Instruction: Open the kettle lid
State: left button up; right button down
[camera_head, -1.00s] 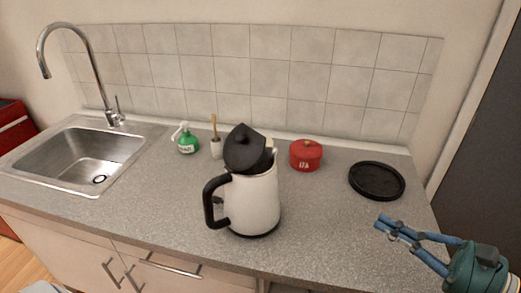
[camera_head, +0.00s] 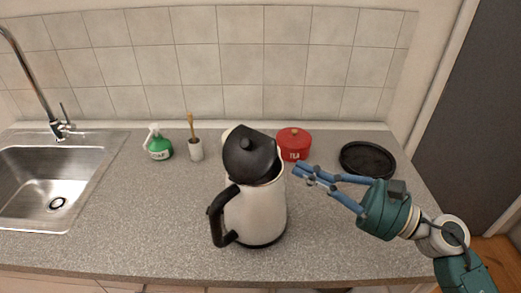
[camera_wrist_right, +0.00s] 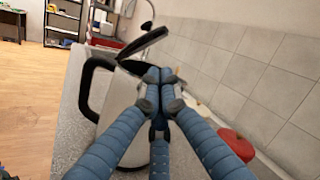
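A white kettle (camera_head: 258,212) with a black handle (camera_head: 218,216) on its left stands upright on the grey counter. Its black lid (camera_head: 250,154) is tilted up, with a gap to the rim on the right. The right wrist view also shows the raised lid (camera_wrist_right: 145,42) above the kettle body (camera_wrist_right: 122,98). My right gripper (camera_head: 308,173) is just right of the kettle's upper part, its blue fingertips together and nothing seen between them. In the wrist view the fingertips (camera_wrist_right: 160,82) overlap the kettle; I cannot tell whether they touch it. My left gripper is out of view.
A red pot (camera_head: 294,145) stands behind the kettle, and a black round tray (camera_head: 367,160) lies at the back right. A green spray bottle (camera_head: 159,147) and a white brush holder (camera_head: 196,150) stand back left. The sink (camera_head: 50,185) is far left. The front right counter is clear.

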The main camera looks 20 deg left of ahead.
aim_at(267, 153)
jog(key=p+x, duration=0.1)
jog(key=x, duration=0.1)
jog(key=r+p+x, duration=0.1)
jog(key=p+x, duration=0.1)
jog(key=shift+a, duration=0.25)
jog(key=p+x, duration=0.1)
jog(key=x, duration=0.2)
jog(key=shift+w+a+f, duration=0.1)
jog(key=shift+a+f, duration=0.05)
jog(key=shift+a, duration=0.25)
jog(key=shift+a+p, duration=0.2)
jog(key=shift+p, duration=0.1)
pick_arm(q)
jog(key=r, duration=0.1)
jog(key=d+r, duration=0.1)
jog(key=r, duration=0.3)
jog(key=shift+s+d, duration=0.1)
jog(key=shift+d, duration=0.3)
